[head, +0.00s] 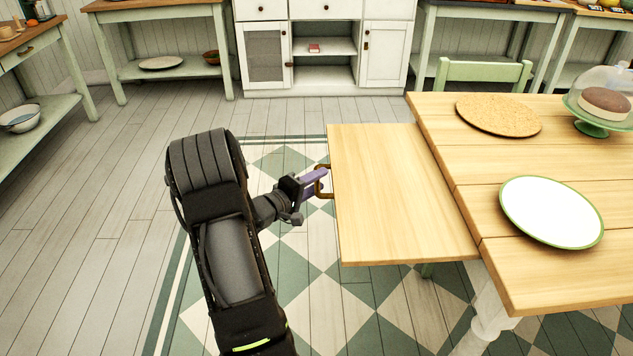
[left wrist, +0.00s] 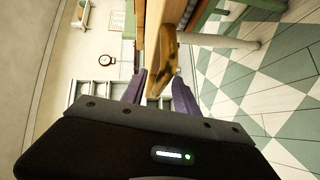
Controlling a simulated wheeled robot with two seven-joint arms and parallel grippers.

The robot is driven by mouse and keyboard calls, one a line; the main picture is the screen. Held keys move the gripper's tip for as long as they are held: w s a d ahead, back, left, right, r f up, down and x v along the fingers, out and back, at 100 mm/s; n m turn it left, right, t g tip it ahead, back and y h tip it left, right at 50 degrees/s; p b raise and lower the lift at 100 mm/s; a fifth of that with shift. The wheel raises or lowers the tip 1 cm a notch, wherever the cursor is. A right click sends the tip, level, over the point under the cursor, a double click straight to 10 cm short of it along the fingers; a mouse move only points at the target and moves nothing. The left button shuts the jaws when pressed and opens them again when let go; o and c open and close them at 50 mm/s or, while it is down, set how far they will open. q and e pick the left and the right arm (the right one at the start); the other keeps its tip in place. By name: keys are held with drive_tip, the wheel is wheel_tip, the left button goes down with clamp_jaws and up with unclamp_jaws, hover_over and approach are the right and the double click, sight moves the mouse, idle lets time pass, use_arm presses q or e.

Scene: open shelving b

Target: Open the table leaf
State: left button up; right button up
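The table leaf (head: 390,190) is a pale wooden board standing out flat from the left side of the wooden table (head: 475,160), a little below the table's top. A brass bow handle (head: 324,182) is fixed to its left edge. My left gripper (head: 317,184) is at this handle, with purple fingers. In the left wrist view the fingers (left wrist: 158,92) are apart, one on each side of the handle (left wrist: 167,70), with gaps showing, so it looks open around the handle. My right gripper is not in view.
On the table are a round cork mat (head: 498,115), a white plate with a green rim (head: 551,211) and a domed cake stand (head: 600,105). A green chair (head: 484,72) stands behind the table. The floor (head: 110,240) to the left is clear.

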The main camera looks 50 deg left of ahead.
use_arm(q)
drive_tip(key=v, duration=0.7)
drive_tip(key=shift+s+p, duration=0.4)
drive_tip(key=shift+p, duration=0.05)
